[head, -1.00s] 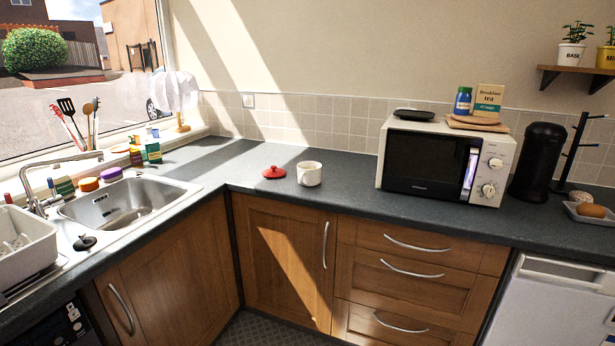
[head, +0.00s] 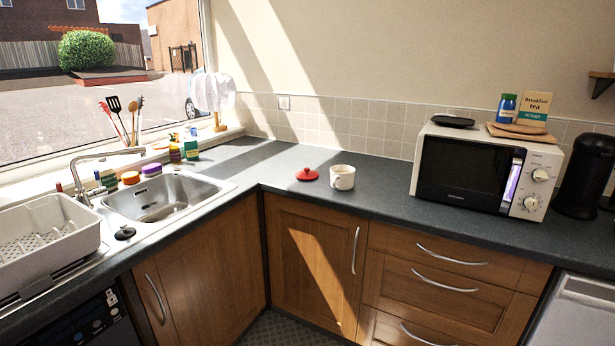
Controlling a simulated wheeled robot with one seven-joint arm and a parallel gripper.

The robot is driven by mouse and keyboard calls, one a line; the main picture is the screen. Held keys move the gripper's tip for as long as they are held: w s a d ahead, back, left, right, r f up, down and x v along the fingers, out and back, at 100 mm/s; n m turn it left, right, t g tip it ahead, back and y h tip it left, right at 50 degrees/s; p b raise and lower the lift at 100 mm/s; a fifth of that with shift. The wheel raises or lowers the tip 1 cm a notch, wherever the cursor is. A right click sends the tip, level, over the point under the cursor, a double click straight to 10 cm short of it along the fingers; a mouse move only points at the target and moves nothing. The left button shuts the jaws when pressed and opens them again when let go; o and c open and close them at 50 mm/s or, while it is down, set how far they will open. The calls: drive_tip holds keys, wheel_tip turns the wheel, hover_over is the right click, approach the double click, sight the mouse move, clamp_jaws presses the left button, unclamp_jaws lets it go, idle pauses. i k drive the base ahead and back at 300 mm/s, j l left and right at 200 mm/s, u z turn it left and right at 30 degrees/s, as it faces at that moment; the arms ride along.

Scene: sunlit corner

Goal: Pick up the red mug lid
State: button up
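The red mug lid (head: 307,174) lies on the dark grey countertop, near the inner corner where the two counter runs meet. It is round with a small knob on top. A white mug (head: 342,177) stands upright just to the right of the lid, with a small gap between them. My gripper is not in view.
The microwave (head: 484,172) stands on the right counter, with a tea packet (head: 534,108) and a blue jar (head: 506,108) on top. The sink (head: 164,196) and a dish rack (head: 45,245) are at the left. The counter around the lid is mostly clear.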

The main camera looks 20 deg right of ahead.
sight(306, 174)
drive_tip(key=i+l+u, duration=0.2)
drive_tip(key=i, duration=0.4)
drive_tip(key=i+l+u, duration=0.2)
drive_tip(key=i, duration=0.4)
drive_tip(key=i+l+u, duration=0.15)
drive_tip(key=i+l, duration=0.25)
drive_tip(key=i, duration=0.15)
drive_tip(key=i+l+u, duration=0.2)
drive_tip(key=i+l, duration=0.2)
drive_tip(key=i, duration=0.15)
